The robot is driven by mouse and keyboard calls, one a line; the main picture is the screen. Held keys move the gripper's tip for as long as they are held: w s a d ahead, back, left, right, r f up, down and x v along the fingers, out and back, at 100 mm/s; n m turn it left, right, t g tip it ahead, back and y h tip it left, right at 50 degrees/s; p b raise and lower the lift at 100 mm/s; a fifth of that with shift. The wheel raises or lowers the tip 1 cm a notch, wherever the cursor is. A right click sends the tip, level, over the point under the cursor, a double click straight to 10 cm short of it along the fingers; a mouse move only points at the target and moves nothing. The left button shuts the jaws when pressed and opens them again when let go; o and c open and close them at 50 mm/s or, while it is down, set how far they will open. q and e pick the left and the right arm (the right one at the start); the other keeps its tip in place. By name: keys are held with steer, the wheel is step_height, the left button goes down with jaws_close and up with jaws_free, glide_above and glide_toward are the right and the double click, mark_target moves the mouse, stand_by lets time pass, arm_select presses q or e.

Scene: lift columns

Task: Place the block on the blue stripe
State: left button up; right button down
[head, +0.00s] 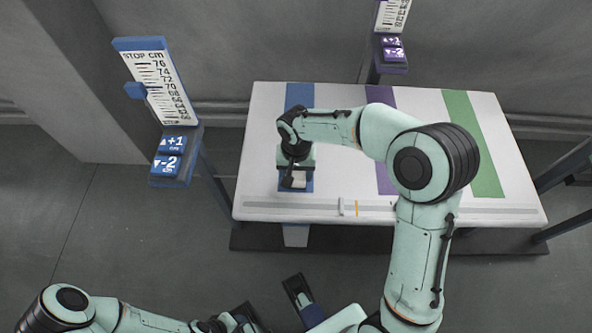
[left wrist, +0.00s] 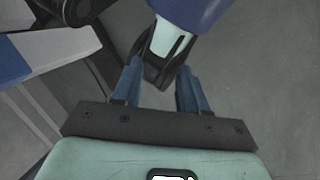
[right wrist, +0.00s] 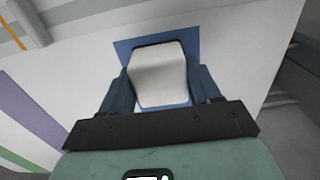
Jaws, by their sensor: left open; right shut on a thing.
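The white block (right wrist: 160,75) is held between the fingers of my right gripper (right wrist: 160,88) in the right wrist view. The blue stripe (right wrist: 190,38) shows around the block's far end there. In the head view the right gripper (head: 295,178) points down over the near end of the blue stripe (head: 300,96) on the white table, with a little of the block (head: 299,178) showing. I cannot tell whether the block touches the table. My left gripper (head: 274,306) is open and empty, low in front of the table; its fingers also show in the left wrist view (left wrist: 157,88).
The white table (head: 340,97) also has a purple stripe (head: 381,97) and a green stripe (head: 472,145). A slider scale (head: 400,208) runs along its front edge. A blue-framed height scale with buttons (head: 160,85) stands left, a purple one (head: 391,50) behind.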

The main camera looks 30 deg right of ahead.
arm_select(q)
steer(key=shift+w+f, duration=0.1)
arm_select(e)
steer(key=shift+c, duration=1.2)
jaws_free()
steer(key=shift+f, duration=0.1)
steer(key=shift+r, duration=0.5)
arm_select(q)
steer(key=r+p, duration=0.1)
steer(key=s+r+p, duration=0.1)
steer(key=shift+s+r+p, duration=0.15)
steer(key=shift+r+p, duration=0.05)
steer(key=shift+p, duration=0.1)
arm_select(e)
step_height(320, 180, up, 11)
steer(key=shift+r, duration=0.15)
